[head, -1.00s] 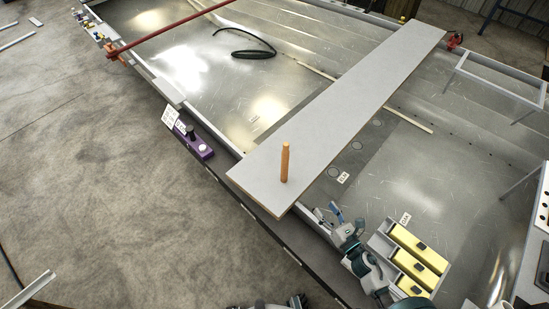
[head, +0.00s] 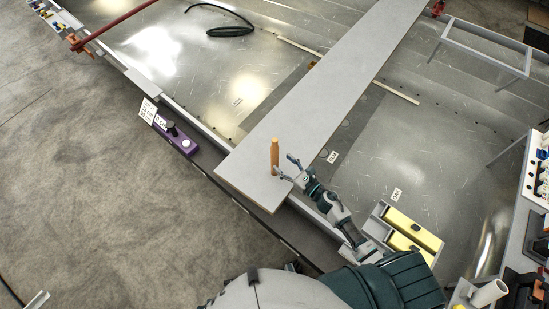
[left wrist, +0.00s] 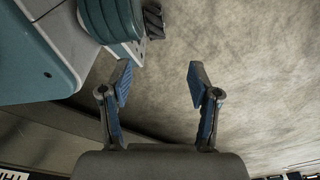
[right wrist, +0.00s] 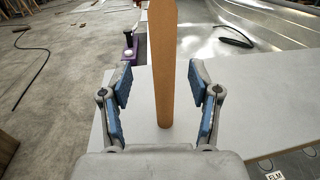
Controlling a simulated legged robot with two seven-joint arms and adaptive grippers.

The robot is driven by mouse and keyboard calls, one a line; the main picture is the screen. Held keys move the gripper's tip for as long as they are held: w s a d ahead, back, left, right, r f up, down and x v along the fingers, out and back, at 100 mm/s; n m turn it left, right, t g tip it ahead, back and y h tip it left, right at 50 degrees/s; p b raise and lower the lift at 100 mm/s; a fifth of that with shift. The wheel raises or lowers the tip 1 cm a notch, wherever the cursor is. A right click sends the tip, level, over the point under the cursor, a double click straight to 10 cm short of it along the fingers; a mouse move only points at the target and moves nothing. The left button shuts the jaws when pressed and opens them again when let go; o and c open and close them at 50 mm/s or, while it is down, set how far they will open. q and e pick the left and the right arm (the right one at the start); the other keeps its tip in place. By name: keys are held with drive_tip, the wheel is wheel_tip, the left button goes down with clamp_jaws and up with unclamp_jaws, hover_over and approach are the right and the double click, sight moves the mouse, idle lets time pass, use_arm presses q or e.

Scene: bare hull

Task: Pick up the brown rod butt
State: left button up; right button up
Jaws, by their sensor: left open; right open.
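The brown rod butt (head: 275,156) stands upright near the front end of the long grey plank (head: 330,95). In the right wrist view the brown rod butt (right wrist: 163,65) rises between and beyond the fingers of my right gripper (right wrist: 160,85), which is open. In the head view my right gripper (head: 287,168) is at the rod's right side, close to its lower part; I cannot tell whether it touches. My left gripper (left wrist: 160,82) is open and empty in the left wrist view, with bare floor behind it. My left gripper's fingers are not clear in the head view.
Yellow boxes (head: 412,230) sit in a grey tray right of my right arm. A black cable (head: 230,30) lies in the hull. A white-topped bench (head: 535,200) stands at the right.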

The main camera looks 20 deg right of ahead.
sight(277, 157)
drive_tip(key=shift+w+a+r, duration=0.1)
drive_tip(key=shift+w, duration=0.45)
drive_tip(key=x, duration=0.3)
drive_tip(key=shift+w+p, duration=0.35)
drive_tip(key=shift+w, duration=0.1)
drive_tip(key=shift+w+a, duration=0.4)
use_arm(q)
drive_tip(key=shift+s+a+f, duration=0.15)
drive_tip(key=shift+s+f, duration=0.1)
drive_tip(key=shift+s, duration=0.35)
drive_tip(key=shift+s+a+f, duration=0.1)
drive_tip(key=shift+s+f, duration=0.15)
drive_tip(key=shift+s, duration=0.3)
use_arm(e)
drive_tip(key=shift+s, duration=0.1)
drive_tip(key=shift+c, duration=0.2)
use_arm(q)
drive_tip(key=shift+d, duration=0.1)
use_arm(e)
drive_tip(key=shift+d, duration=0.15)
clamp_jaws()
